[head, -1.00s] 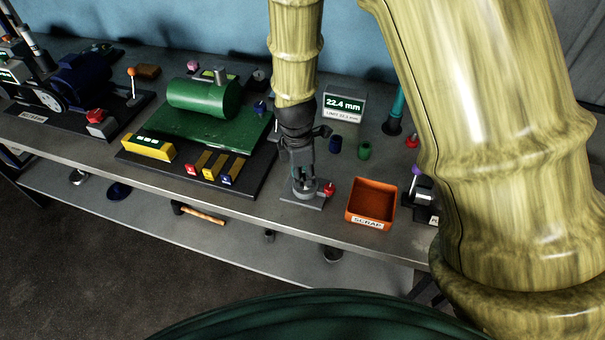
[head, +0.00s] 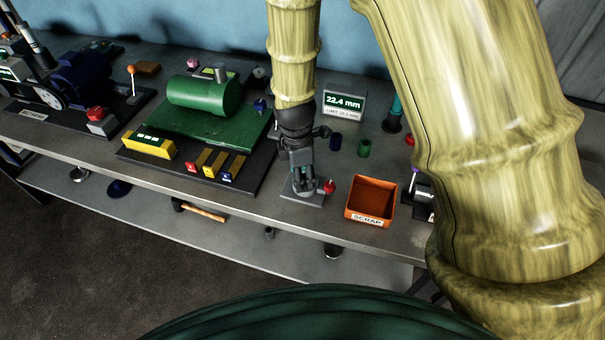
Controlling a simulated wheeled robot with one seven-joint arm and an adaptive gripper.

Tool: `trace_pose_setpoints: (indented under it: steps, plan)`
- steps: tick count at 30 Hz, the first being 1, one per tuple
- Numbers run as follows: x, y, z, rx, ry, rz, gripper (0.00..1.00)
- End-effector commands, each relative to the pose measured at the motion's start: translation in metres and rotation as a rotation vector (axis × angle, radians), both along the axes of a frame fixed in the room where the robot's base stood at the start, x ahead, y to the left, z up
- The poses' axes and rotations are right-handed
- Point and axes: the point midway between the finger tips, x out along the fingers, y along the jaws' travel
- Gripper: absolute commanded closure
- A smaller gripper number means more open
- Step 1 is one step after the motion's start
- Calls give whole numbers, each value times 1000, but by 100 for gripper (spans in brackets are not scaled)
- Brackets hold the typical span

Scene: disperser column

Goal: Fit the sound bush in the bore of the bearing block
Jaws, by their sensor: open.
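My gripper (head: 304,186) points down at the front of the bench, its fingers low over a small grey fixture (head: 314,199) with a red knob (head: 330,186). The fingers are open around or just over the fixture's round middle. They hide most of it, and I cannot tell whether a bush sits there. A blue bush-like cylinder (head: 336,142) and a green one (head: 364,148) stand on the bench behind, to the right. I cannot tell which part is the bearing block or which bush is sound.
A display (head: 344,103) reads 22.4 mm. An orange SCRAP bin (head: 371,198) stands close on the right, with a purple-handled device (head: 414,185) beyond it. A green machine (head: 205,110) with a yellow panel (head: 149,146) is on the left. Bare bench lies around the two cylinders.

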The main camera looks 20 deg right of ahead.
Motion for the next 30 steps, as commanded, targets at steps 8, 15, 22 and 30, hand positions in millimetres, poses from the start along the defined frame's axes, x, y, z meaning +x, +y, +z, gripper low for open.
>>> trace_pose_setpoints:
  steps: [8, 15, 22, 30]
  plan:
    - [1, 2, 23, 1, -3, 0, 50]
    - [1, 4, 50, 1, -3, 0, 50]
    - [1, 6, 77, 1, -2, 0, 50]
    - [1, 8, 105, 2, -2, 0, 50]
